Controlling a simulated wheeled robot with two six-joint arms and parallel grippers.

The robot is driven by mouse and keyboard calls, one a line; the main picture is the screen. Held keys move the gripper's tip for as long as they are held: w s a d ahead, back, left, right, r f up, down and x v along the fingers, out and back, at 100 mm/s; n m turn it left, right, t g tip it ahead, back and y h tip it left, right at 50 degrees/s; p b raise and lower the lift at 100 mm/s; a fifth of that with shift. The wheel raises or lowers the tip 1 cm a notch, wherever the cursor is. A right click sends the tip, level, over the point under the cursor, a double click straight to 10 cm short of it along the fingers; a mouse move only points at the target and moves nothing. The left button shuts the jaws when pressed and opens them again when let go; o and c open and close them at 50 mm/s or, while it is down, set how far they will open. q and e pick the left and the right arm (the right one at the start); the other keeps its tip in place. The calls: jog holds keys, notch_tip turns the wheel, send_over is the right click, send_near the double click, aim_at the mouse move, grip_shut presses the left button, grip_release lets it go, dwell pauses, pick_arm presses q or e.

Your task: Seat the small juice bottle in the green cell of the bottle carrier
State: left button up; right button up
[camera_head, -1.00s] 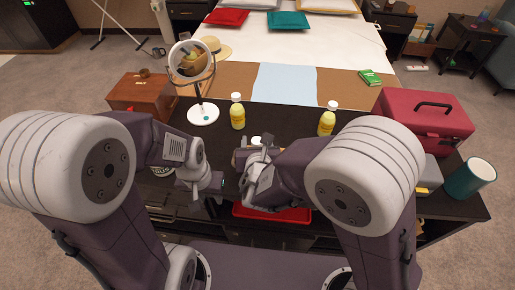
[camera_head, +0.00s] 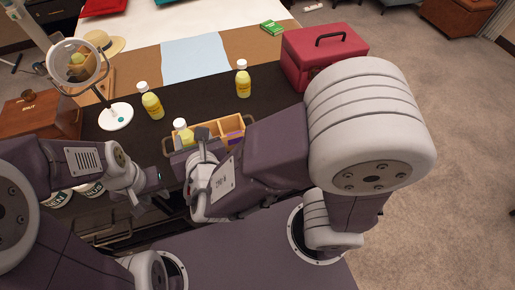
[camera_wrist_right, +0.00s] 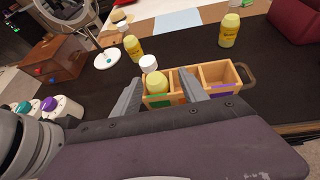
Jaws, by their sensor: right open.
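The wooden bottle carrier (camera_head: 232,124) stands on the dark counter; its open cells also show in the right wrist view (camera_wrist_right: 218,74). A small yellow juice bottle with a white cap (camera_wrist_right: 157,82) stands in its left cell, behind a green marker (camera_wrist_right: 158,99). The bottle also shows in the head view (camera_head: 184,134); its base is hidden by the cell walls. My right gripper (camera_wrist_right: 158,92) is open, with one finger on each side of the bottle; I cannot tell whether they touch it. My left gripper (camera_head: 157,177) is low at the left, apart from the carrier; its jaws are unclear.
Two similar yellow bottles stand behind the carrier, one left (camera_head: 152,103) and one right (camera_head: 242,80). A round mirror (camera_head: 117,116), a wooden box (camera_head: 40,115) and a red case (camera_head: 325,55) stand around them. White tubs (camera_wrist_right: 52,105) are at the left. Dark counter is clear between bottles.

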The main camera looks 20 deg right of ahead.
jog(key=s+d+f+n+g, duration=0.2)
jog(key=d+f+n+g, duration=0.2)
jog(key=d+n, duration=0.55)
jog(key=s+d+f+n+g+h, duration=0.15)
jog(key=d+f+n+g, duration=0.3)
jog(key=n, duration=0.95)
jog(key=s+d+f+n+g, duration=0.3)
jog(key=d+n, duration=0.4)
jog(key=n, duration=0.4)
notch_tip(320, 180, up, 11)
jog(key=p, duration=1.1)
